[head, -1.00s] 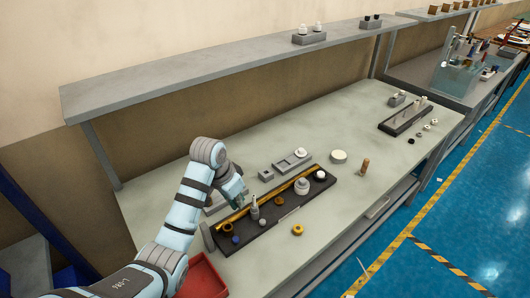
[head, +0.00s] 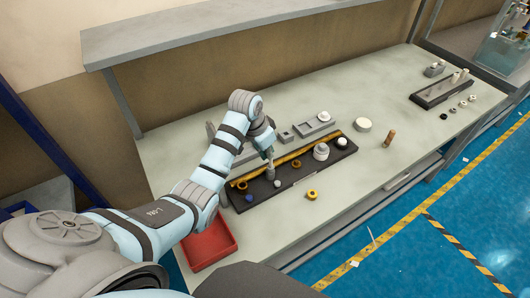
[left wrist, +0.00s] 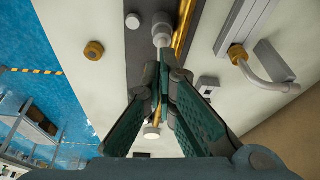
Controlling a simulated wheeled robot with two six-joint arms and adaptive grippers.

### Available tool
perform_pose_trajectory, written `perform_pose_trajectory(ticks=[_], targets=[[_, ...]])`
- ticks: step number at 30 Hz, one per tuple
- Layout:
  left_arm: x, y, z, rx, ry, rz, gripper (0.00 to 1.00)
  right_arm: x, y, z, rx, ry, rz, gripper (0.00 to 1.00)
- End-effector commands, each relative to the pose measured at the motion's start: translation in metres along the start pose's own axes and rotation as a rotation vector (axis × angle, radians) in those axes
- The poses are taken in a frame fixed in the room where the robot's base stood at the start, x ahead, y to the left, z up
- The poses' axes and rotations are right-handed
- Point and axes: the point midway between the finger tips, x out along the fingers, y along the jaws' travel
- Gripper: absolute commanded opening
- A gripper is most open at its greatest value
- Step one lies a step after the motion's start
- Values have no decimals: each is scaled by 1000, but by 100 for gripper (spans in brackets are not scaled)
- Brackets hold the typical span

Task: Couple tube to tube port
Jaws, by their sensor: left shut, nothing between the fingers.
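My left gripper (head: 269,154) is shut and empty, pointing down at a small upright grey fitting (head: 270,173) on the dark tray (head: 300,173). In the left wrist view the closed fingertips (left wrist: 164,72) are close to the narrow tip of the grey fitting (left wrist: 162,30); whether they touch it I cannot tell. A bent grey tube (left wrist: 268,80) with a brass fitting (left wrist: 237,53) at one end shows right of the fingers. In the head view my arm largely hides that area. I cannot tell for sure which part is the tube port. My right gripper is not in view.
A long brass bar (left wrist: 184,22) runs along the tray beside the fitting. A stacked white-and-grey part (head: 321,152) and a blue knob (head: 248,197) stand on the tray. A brass ring (head: 312,194) lies in front. A red bin (head: 212,246) is near. The shelf (head: 200,35) overhangs behind.

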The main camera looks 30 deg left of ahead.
Motion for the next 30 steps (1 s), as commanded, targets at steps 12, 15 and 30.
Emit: perform_pose_trajectory(ticks=[12,15,30], targets=[[-14,-1,-4,-2,-2,0,0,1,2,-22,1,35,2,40],[-25,-2,-8,-4,-1,0,0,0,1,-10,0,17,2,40],[-78,0,65,0,-2,-8,0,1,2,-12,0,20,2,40]])
